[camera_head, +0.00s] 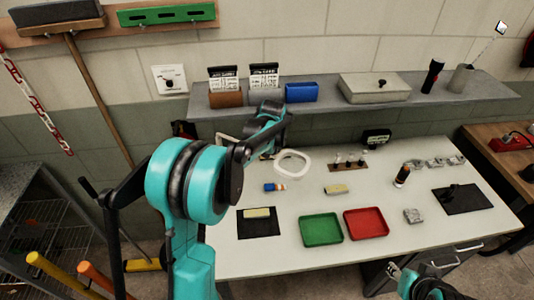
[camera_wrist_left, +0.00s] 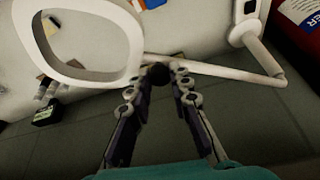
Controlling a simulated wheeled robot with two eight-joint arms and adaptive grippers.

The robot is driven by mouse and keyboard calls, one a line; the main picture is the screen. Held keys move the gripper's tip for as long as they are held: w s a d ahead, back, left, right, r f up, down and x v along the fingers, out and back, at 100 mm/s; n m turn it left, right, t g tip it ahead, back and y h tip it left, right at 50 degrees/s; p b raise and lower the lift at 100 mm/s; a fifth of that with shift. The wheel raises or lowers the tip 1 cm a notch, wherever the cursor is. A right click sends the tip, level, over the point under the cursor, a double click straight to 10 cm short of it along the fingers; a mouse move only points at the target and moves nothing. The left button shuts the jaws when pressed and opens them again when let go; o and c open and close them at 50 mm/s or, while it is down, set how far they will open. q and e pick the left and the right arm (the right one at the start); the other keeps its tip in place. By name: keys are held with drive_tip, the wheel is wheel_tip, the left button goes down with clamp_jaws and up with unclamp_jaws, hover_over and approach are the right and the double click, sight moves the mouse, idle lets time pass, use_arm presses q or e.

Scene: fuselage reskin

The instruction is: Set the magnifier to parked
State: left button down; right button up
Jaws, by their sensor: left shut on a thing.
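The magnifier has a white ring (camera_head: 292,163) over the back of the workbench, right of my left forearm. In the left wrist view its ring (camera_wrist_left: 134,72) is at left, and its white jointed arm runs right to a bracket. My left gripper (camera_wrist_left: 158,82) is shut on a dark knob (camera_wrist_left: 157,72) by the ring, at the end of the magnifier's arm. In the head view my own arm hides those fingertips. My right gripper (camera_head: 412,284) is low at the bottom edge, clear of the bench; its finger opening is unclear.
The white workbench (camera_head: 275,215) carries a green tray (camera_head: 321,230), a red tray (camera_head: 366,223), black mats and small parts. A grey shelf (camera_head: 330,106) with boxes and a torch is above it. A red object (camera_wrist_left: 298,28) is near the magnifier's bracket.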

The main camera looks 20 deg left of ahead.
use_arm(q)
drive_tip(key=shift+w, duration=0.3)
drive_tip(key=c, duration=1.4)
unclamp_jaws()
drive_tip(key=shift+s+r, duration=0.1)
drive_tip(key=v, duration=1.1)
drive_tip(key=shift+r, duration=0.4)
drive_tip(key=shift+s+d, duration=0.1)
